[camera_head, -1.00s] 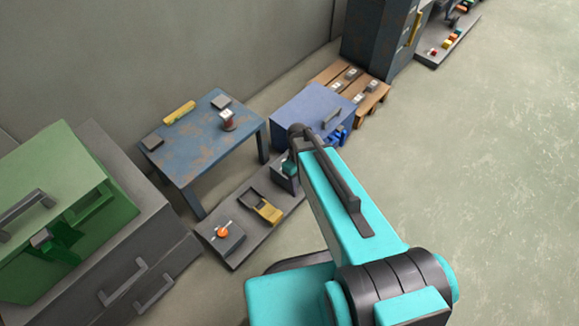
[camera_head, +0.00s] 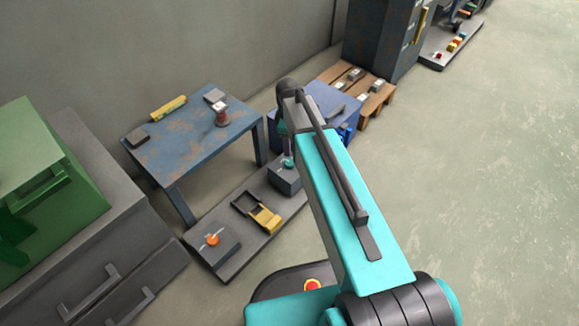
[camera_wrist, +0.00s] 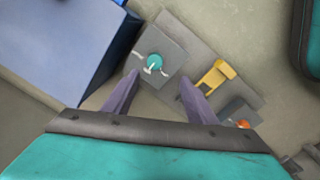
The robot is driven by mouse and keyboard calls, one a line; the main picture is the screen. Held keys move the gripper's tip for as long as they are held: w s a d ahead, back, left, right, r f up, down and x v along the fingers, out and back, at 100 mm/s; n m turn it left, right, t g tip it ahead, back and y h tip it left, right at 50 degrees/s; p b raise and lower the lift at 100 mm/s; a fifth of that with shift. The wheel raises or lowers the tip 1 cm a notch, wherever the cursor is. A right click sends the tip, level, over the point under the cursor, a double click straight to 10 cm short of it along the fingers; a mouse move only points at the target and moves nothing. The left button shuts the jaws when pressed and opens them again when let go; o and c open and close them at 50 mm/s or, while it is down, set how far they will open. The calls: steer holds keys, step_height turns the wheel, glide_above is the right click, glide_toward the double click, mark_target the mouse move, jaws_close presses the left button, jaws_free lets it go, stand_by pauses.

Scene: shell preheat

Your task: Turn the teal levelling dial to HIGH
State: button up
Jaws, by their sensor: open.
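The teal levelling dial (camera_wrist: 154,63) sits on a grey box (camera_wrist: 168,48) in the wrist view, with pale marks beside it and a light pointer on its face. In the head view the dial (camera_head: 288,163) is small, just beside my forearm, on its grey box (camera_head: 284,179). The marks are too small to read. My gripper (camera_wrist: 157,80) is open, its two purple fingers pointing toward the dial from the near side. The dial appears between and beyond the fingertips, and nothing is held. I cannot tell the height gap. My gripper is hidden in the head view.
On the same grey base stand a yellow slider or lever (camera_head: 266,219) and an orange dial (camera_head: 212,240). A blue box (camera_wrist: 60,40) is close to the left finger. A rusty blue table (camera_head: 185,150) stands behind. Open floor (camera_head: 480,200) lies right.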

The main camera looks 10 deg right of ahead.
mark_target(289, 162)
steer(key=shift+w+r, duration=0.2)
steer(key=shift+w, duration=0.35)
steer(key=shift+f+b, duration=0.15)
steer(key=shift+b, duration=0.15)
steer(key=f+b, duration=0.2)
steer(key=f, duration=0.2)
steer(key=f+b, duration=0.2)
steer(key=f, duration=0.3)
steer(key=w+f+b, duration=0.1)
steer(key=f+b, duration=0.1)
steer(key=f, duration=0.2)
steer(key=shift+d+f, duration=0.15)
steer(key=shift+f, duration=0.1)
